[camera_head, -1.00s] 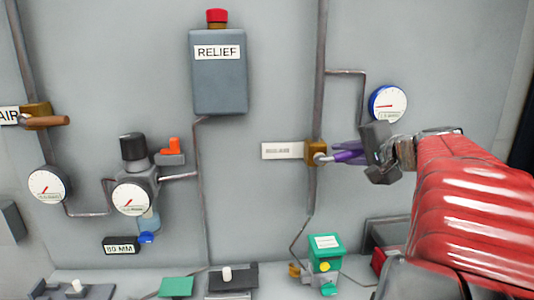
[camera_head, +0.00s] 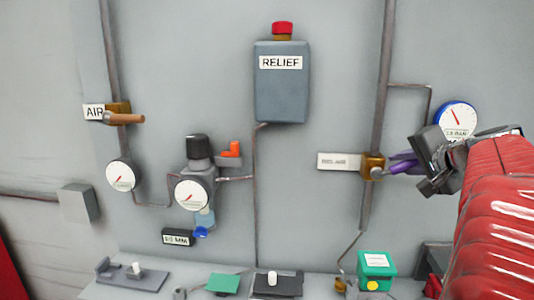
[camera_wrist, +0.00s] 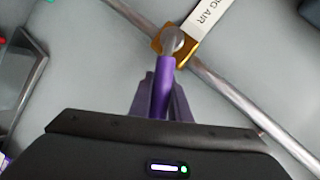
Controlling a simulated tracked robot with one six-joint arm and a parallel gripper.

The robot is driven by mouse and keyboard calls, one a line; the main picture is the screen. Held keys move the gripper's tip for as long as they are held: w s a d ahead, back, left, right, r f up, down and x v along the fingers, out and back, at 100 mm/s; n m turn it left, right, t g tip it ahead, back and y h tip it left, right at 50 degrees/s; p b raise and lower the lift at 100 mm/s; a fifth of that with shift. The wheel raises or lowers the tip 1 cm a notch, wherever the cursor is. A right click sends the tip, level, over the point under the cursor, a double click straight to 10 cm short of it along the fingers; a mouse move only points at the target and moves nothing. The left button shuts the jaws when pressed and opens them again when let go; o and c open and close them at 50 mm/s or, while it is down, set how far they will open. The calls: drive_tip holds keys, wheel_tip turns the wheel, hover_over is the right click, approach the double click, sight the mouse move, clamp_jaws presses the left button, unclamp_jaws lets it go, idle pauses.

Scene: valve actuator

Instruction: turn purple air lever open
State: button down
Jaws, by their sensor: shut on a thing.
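The purple lever (camera_head: 401,166) sticks out to the right from a brass valve (camera_head: 373,165) on a vertical pipe. In the wrist view the lever (camera_wrist: 163,84) runs from the valve (camera_wrist: 172,43) down between my fingers. My gripper (camera_head: 410,163) comes in from the right and is shut on the lever. In the wrist view my gripper's (camera_wrist: 163,102) purplish fingers lie on both sides of it. A white label (camera_head: 339,161), ending in "AIR", sits left of the valve. The lever's far end is hidden by my gripper.
A blue-rimmed gauge (camera_head: 456,119) is just above my gripper, its needle pointing up and left. A grey RELIEF box (camera_head: 281,85) with a red button hangs left. A green box (camera_head: 376,264) stands below. The wall between RELIEF box and label is bare.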

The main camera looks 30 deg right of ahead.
drive_tip(key=shift+a+f, duration=0.15)
drive_tip(key=shift+f, duration=0.2)
drive_tip(key=c, duration=1.7)
unclamp_jaws()
drive_tip(key=shift+r, duration=0.2)
drive_tip(key=shift+o, duration=0.2)
